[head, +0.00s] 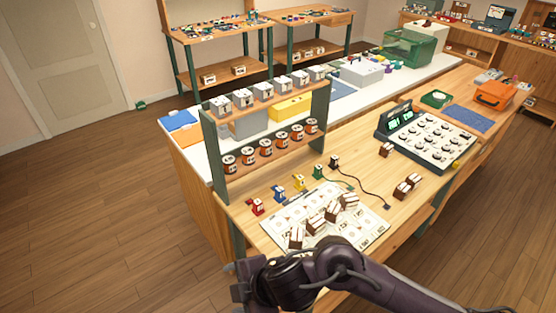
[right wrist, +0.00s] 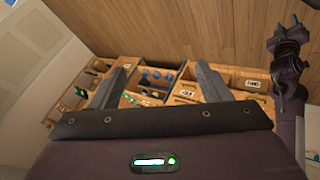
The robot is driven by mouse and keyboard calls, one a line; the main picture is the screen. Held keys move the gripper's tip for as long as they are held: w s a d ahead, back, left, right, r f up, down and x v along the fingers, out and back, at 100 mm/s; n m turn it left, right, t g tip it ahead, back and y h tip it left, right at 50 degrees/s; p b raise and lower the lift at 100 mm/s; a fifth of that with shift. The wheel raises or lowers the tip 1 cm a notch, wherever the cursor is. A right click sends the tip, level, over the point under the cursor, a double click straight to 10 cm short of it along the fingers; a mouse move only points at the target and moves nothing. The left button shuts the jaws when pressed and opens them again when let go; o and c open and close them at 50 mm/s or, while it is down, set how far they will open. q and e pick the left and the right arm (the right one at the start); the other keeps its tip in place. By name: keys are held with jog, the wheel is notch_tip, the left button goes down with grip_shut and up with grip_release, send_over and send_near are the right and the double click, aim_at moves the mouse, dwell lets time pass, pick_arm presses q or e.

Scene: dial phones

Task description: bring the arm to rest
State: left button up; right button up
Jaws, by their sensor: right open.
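My right arm (head: 345,275) reaches in from the bottom right of the head view, its dark links crossing the front edge of the workbench. Its gripper fingers cannot be made out there. In the right wrist view my right gripper (right wrist: 158,85) is open, its two grey fingers wide apart with nothing between them. Beyond the fingers are wooden compartments (right wrist: 190,92) with labels and small parts, some way off and not touched.
The workbench (head: 345,150) carries a printed sheet (head: 372,232) with brown-and-white blocks, a dial panel (head: 430,138), small coloured pieces and a two-tier rack (head: 215,155) of jars and grey boxes. A blue mat (head: 467,117) and orange case (head: 494,94) lie farther right. Open wooden floor (head: 90,230) is at left.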

notch_tip(320, 180, up, 5)
jog(key=w+m+t, duration=0.2)
jog(key=m+t, duration=0.1)
jog(key=m, duration=0.2)
jog(key=w+d+m+t+h, duration=0.1)
jog(key=w+d+m+h, duration=0.1)
jog(key=d+m, duration=0.5)
jog(key=s+d+f+m+g+h, duration=0.1)
jog(key=s+d+f+m+h, duration=0.15)
jog(key=d, duration=0.45)
jog(key=s+d+f+m+g+h, duration=0.1)
jog(key=s+d+f+m+g, duration=0.1)
jog(key=s+d+m, duration=0.35)
jog(key=s+d+f+m+g+h, duration=0.1)
jog(key=d+f+h, duration=0.15)
jog(key=d, duration=0.65)
notch_tip(320, 180, down, 31)
jog(key=s+g+y+b, duration=0.1)
jog(key=s+b, duration=0.1)
jog(key=b, duration=0.2)
jog(key=s+d+f+b, duration=0.1)
jog(key=s+f, duration=0.9)
jog(key=f, duration=0.1)
jog(key=s+d+f+g+b, duration=0.1)
jog(key=s+d+f+b, duration=0.1)
jog(key=s+f, duration=0.8)
notch_tip(320, 180, down, 2)
jog(key=shift+f+n+g+b, duration=0.2)
jog(key=shift+n+g+b, duration=0.1)
